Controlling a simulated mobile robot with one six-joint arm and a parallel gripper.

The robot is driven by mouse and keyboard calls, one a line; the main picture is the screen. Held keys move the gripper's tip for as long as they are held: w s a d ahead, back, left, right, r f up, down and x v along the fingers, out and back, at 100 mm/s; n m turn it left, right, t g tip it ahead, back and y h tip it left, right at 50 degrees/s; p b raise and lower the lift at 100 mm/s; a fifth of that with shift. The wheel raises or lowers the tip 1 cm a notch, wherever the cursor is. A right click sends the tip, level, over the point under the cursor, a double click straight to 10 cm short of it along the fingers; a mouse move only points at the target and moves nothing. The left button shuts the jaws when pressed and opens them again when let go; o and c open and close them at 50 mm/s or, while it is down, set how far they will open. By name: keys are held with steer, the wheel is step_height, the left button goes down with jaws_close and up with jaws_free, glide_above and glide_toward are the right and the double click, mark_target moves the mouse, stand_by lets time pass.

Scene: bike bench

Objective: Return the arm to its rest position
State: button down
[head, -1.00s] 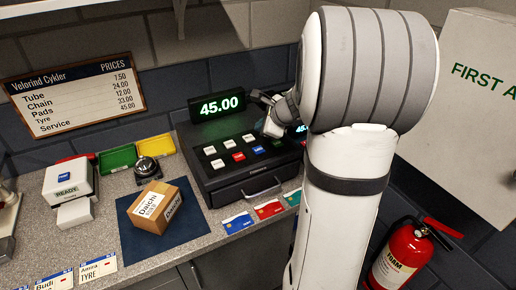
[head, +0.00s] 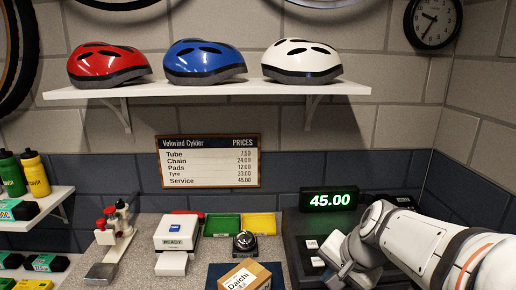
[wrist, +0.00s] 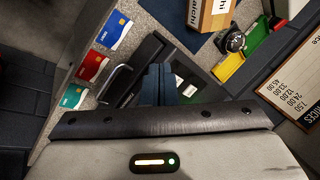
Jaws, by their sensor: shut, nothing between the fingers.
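My gripper (head: 338,262) is at the lower right of the head view, over the keys of the dark cash register (head: 296,232). My white arm reaches in from the right edge. In the wrist view my gripper's dark fingers (wrist: 158,82) are together with nothing between them. They stand over the cash register's keypad and drawer side, and I cannot tell how high above. The register's display (head: 329,200) reads 45.00 in green.
A cardboard box (head: 246,275) labelled Daichi sits on a dark mat. A bell (head: 245,243), green and yellow trays and a card reader (head: 176,234) stand left of the register. Three cards (wrist: 92,66) lie by the drawer. A shelf (head: 210,90) with helmets hangs above.

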steer(key=s+n+g+h, duration=0.1)
steer(key=s+n+h, duration=0.1)
steer(key=s+n, duration=0.6)
steer(key=shift+s+a+f+h, duration=0.2)
steer(key=shift+s+f+h, duration=0.15)
steer(key=shift+s, duration=0.6)
stand_by(0.3)
